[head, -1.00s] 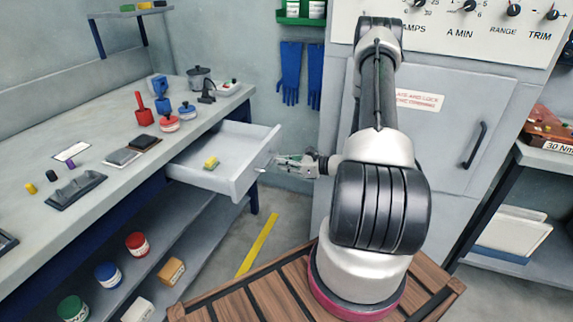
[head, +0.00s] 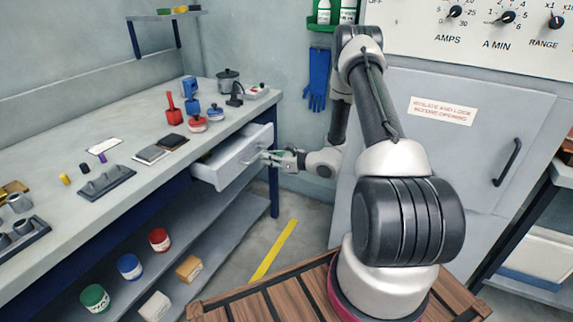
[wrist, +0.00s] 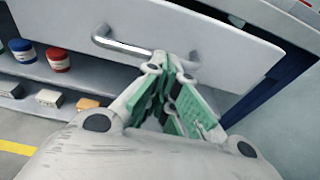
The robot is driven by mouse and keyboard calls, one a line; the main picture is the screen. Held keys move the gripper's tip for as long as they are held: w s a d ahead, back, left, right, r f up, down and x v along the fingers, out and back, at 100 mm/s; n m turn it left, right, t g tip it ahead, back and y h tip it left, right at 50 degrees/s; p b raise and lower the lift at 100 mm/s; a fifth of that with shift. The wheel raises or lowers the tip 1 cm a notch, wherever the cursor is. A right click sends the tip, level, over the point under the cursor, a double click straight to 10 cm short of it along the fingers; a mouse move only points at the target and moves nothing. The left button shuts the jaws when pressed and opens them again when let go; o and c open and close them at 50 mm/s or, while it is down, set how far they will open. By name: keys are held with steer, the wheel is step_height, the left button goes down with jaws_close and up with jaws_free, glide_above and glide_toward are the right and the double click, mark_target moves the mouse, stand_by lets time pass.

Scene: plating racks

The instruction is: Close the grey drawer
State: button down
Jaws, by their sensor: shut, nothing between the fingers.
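The grey drawer (head: 240,160) under the bench top stands partly open in the head view. Its front panel fills the top of the wrist view (wrist: 235,50), with a metal bar handle (wrist: 118,44) on it. My gripper (head: 268,158) is at the drawer front, by the handle. In the wrist view my gripper (wrist: 167,65) is shut and empty, with its tips at the right end of the handle, close against the panel. I cannot tell whether the tips touch the panel or the handle.
The grey bench (head: 125,145) holds a red tool (head: 173,108), a pot (head: 229,80) and small trays. Several cans and boxes stand on the lower shelf (head: 215,245). A grey cabinet (head: 455,150) stands on the right. A yellow strip (head: 274,249) marks the open floor.

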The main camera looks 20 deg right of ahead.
steer(key=x, duration=0.3)
steer(key=r+x, duration=0.1)
steer(key=x, duration=0.3)
steer(key=r+x, duration=0.1)
steer(key=x, duration=0.3)
steer(key=shift+a+r, duration=0.1)
steer(key=shift+a, duration=0.1)
steer(key=shift+w+a+r, duration=0.1)
steer(key=shift+w+a, duration=0.15)
steer(key=shift+w, duration=0.15)
